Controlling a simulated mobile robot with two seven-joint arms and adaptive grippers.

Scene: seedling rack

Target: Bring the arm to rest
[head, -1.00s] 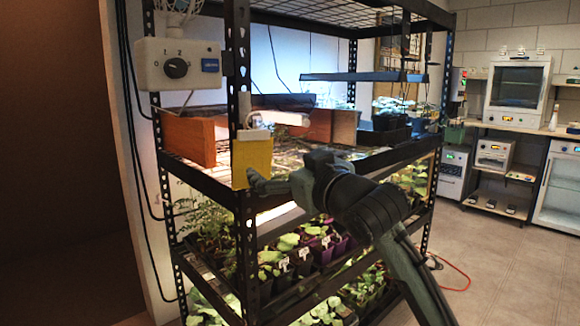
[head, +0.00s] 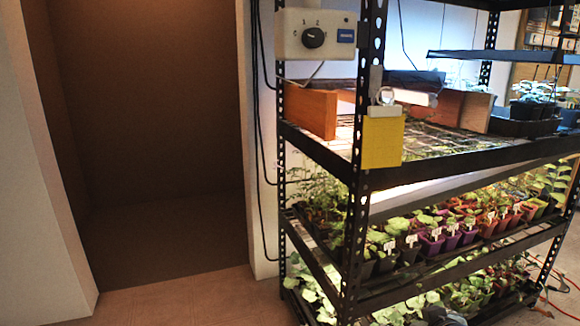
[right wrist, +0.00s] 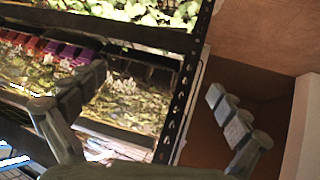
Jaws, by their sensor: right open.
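My right gripper (right wrist: 155,88) shows in the right wrist view with its two grey jointed fingers spread wide and nothing between them. A black perforated rack post (right wrist: 186,85) and shelves with plants lie beyond the fingers. I cannot tell exactly how far the rack is from the fingertips. In the head view neither gripper is clearly visible. My left gripper is in no frame.
The black seedling rack (head: 352,240) fills the right of the head view, with a yellow card (head: 382,140) on its front post and a dial box (head: 316,35) above. A dark empty alcove (head: 160,130) and clear floor (head: 190,300) lie to its left.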

